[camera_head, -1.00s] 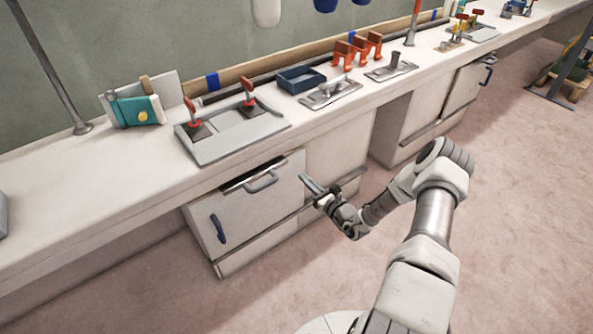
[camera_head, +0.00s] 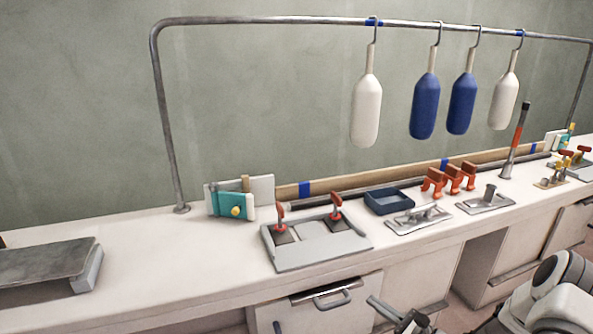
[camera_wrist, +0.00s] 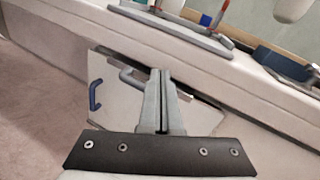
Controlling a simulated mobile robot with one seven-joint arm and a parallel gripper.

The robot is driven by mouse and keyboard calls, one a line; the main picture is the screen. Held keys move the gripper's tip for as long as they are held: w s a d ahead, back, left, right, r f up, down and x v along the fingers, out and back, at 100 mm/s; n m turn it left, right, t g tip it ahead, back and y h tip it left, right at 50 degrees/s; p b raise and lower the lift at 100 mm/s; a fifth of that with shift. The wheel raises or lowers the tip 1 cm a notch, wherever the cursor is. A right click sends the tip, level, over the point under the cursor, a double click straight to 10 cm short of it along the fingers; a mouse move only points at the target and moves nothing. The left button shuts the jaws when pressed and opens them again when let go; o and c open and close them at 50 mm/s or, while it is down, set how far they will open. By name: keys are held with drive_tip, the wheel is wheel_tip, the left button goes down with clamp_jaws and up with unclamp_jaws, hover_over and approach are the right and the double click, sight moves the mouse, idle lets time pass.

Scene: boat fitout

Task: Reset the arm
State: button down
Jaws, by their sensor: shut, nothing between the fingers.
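My gripper (camera_head: 392,312) shows at the bottom of the head view, in front of the cabinets below the counter. It also shows in the wrist view (camera_wrist: 160,75), where its two fingers lie together, shut with nothing between them. The fingers point towards the cabinet door (camera_wrist: 115,100) and counter front, and I cannot tell how far apart they are. My arm's upper links fill the lower right corner of the head view.
The white counter (camera_head: 140,260) runs across the view. On it stand a grey tray with red-handled tools (camera_head: 318,250), a blue bin (camera_head: 388,201), orange clamps (camera_head: 452,180) and a teal book (camera_head: 236,206). White and blue fenders (camera_head: 366,110) hang from a rail above.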

drive_tip(key=s+a+r+n+g, duration=0.5)
drive_tip(key=a+r+n+g, duration=0.1)
drive_tip(key=r+n, duration=0.15)
drive_tip(key=s+a+r+n+g, duration=0.5)
drive_tip(key=s+a+r+n, duration=0.15)
drive_tip(key=r, duration=0.25)
drive_tip(key=s+d+r+n+t+h, duration=0.35)
drive_tip(key=s+r+n+h, duration=0.8)
drive_tip(key=s+r, duration=0.4)
wheel_tip(320, 180, up, 15)
drive_tip(key=s+p, duration=0.2)
drive_tip(key=p, duration=1.4)
drive_tip(key=shift+d, duration=0.4)
